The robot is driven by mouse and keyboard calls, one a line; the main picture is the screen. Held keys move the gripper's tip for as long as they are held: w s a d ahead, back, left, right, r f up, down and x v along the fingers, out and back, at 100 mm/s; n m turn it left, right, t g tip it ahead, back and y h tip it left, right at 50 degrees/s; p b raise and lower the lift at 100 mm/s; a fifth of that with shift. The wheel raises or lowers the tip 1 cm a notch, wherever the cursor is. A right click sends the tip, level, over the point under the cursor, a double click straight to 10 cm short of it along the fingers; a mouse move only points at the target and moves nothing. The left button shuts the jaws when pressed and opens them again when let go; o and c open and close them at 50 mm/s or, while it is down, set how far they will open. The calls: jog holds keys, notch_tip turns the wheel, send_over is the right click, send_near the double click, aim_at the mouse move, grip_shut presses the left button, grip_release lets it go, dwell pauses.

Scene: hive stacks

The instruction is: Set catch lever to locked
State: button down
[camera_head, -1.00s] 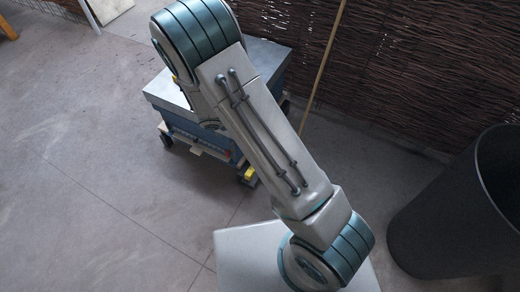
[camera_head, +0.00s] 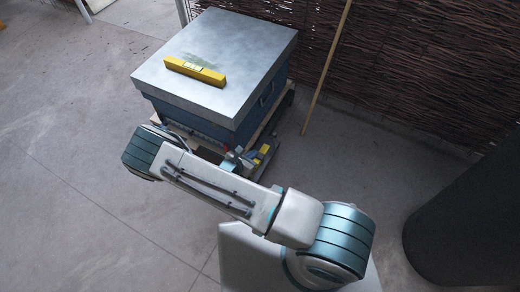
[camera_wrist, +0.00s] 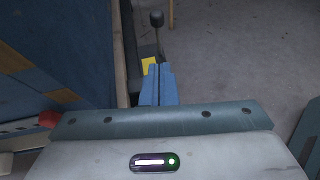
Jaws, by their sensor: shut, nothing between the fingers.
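The catch lever (camera_wrist: 157,20) shows in the wrist view as a thin stem with a dark round knob, beyond my fingertips and near the hive stand's edge. Its lower end is near a yellow patch (camera_wrist: 148,65), partly hidden by my fingers. My gripper (camera_wrist: 159,70) is shut and empty, its blue fingers pointing toward the lever; I cannot tell whether they touch it. In the head view my gripper (camera_head: 236,158) is low beside the stand's near right corner, by a yellow part (camera_head: 264,149). The lever is not clear there.
A blue hive (camera_head: 245,122) with a grey metal lid (camera_head: 240,50) stands on a low wheeled stand. A yellow spirit level (camera_head: 195,71) lies on the lid. A dark bin (camera_head: 465,235) and a wicker fence (camera_head: 440,70) are at right.

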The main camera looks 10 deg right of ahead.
jog(key=b+x, duration=0.1)
jog(key=x, duration=0.3)
jog(key=b+x, duration=0.2)
jog(key=x, duration=0.2)
jog(key=shift+w+d+f, duration=0.1)
jog(key=shift+w+f, duration=0.05)
jog(key=shift+f, duration=0.25)
jog(key=w+d, duration=0.1)
jog(key=w+d+b, duration=0.1)
jog(key=shift+w+d+r, duration=0.3)
jog(key=shift+w+r, duration=0.05)
